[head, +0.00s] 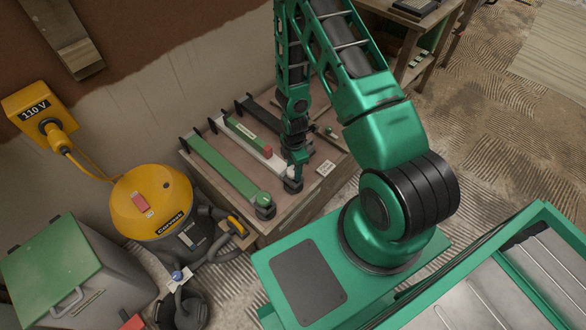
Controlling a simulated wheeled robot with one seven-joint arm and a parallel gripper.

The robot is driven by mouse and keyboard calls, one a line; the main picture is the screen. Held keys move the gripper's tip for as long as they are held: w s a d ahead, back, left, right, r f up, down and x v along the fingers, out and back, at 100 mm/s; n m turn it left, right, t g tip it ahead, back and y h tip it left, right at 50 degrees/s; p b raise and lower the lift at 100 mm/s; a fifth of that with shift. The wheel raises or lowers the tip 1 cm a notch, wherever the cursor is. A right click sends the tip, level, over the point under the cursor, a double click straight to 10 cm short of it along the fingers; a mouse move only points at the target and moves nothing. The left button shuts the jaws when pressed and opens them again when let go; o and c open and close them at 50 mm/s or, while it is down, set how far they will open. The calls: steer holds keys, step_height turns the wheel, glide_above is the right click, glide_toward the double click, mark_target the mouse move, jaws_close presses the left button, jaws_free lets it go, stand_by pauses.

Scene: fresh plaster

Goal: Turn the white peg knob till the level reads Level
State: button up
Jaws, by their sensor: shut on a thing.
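Three bars lie side by side on a wooden bench (262,222). The middle one is a white bar (277,163), and a green level (241,130) with a pale label and a red end block (267,152) lies along it. The label is too small to read. My gripper (292,176) points down at the near end of the white bar, shut on the white peg knob, which it mostly hides. A green bar (225,168) with a round green knob (262,198) lies to the left. A dark bar (258,117) lies to the right, partly behind my arm.
A small white card (326,168) with unreadable text lies right of my gripper. A yellow vacuum (152,200) with a hose stands against the bench's left side. A grey bin with a green lid (50,262) stands farther left. Combed floor (480,140) lies open at right.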

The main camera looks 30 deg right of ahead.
steer(key=m, duration=0.5)
steer(key=shift+w+m, duration=0.15)
steer(key=shift+m, duration=0.15)
steer(key=m, duration=0.5)
steer(key=shift+w+m, duration=0.1)
steer(key=shift+m, duration=0.3)
steer(key=o, duration=1)
steer(key=shift+o, duration=0.2)
steer(key=shift+r, duration=0.1)
